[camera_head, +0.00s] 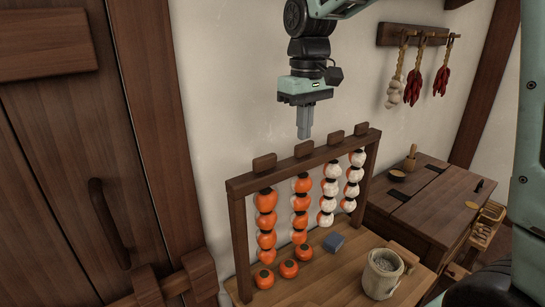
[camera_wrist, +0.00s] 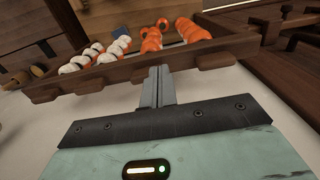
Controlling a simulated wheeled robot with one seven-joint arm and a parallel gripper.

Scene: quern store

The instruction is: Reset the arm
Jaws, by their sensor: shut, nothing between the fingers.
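My gripper (camera_head: 305,128) points down above the top bar of a wooden drying rack (camera_head: 243,184). Its fingers are closed together and hold nothing. In the wrist view my gripper (camera_wrist: 157,76) also shows shut, with the rack's bar (camera_wrist: 215,50) just beyond the fingertips. I cannot tell whether they touch the bar. Strings of orange fruit (camera_head: 266,222) and whitish-coated fruit (camera_head: 329,197) hang from the rack. They also show in the wrist view, orange (camera_wrist: 188,30) and whitish (camera_wrist: 77,64).
Loose orange fruits (camera_head: 289,268), a blue-grey block (camera_head: 334,243) and a pale pot (camera_head: 382,274) sit on the wooden table (camera_head: 330,291) under the rack. A wooden chest (camera_head: 433,205) stands at right. Garlic and red peppers (camera_head: 440,80) hang on the wall. A wooden door (camera_head: 60,150) is at left.

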